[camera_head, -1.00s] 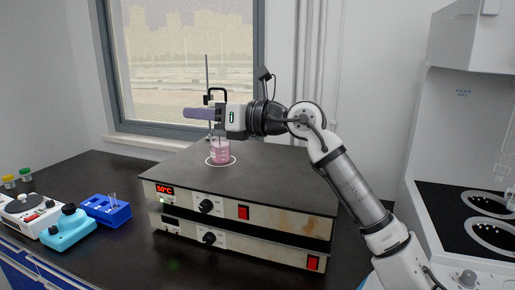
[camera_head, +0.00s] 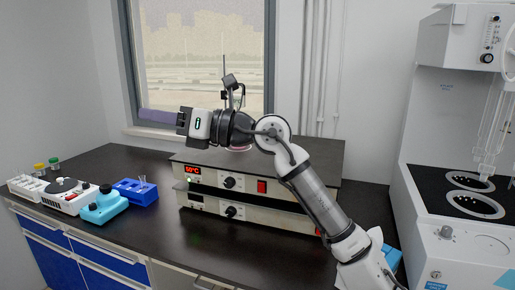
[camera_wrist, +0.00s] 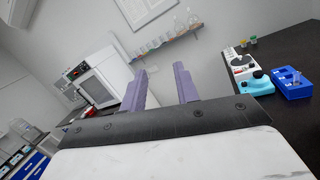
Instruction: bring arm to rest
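My arm reaches in from the lower right in the head view, bent at the elbow. My gripper (camera_head: 150,115) points left, held in the air in front of the window and above the bench. In the wrist view its two purple fingers (camera_wrist: 163,72) stand apart with nothing between them, so it is open. The hot plate (camera_head: 262,172) stands on the bench behind my arm, its display reading about 50°C. Only a small pink part of the beaker (camera_head: 238,149) shows on it; the rest is hidden by my wrist.
A blue tube rack (camera_head: 136,192), a turquoise device (camera_head: 104,207) and a white device (camera_head: 68,196) stand on the left of the black bench (camera_head: 165,228). A large white apparatus (camera_head: 470,240) stands on the right. The air around my gripper is clear.

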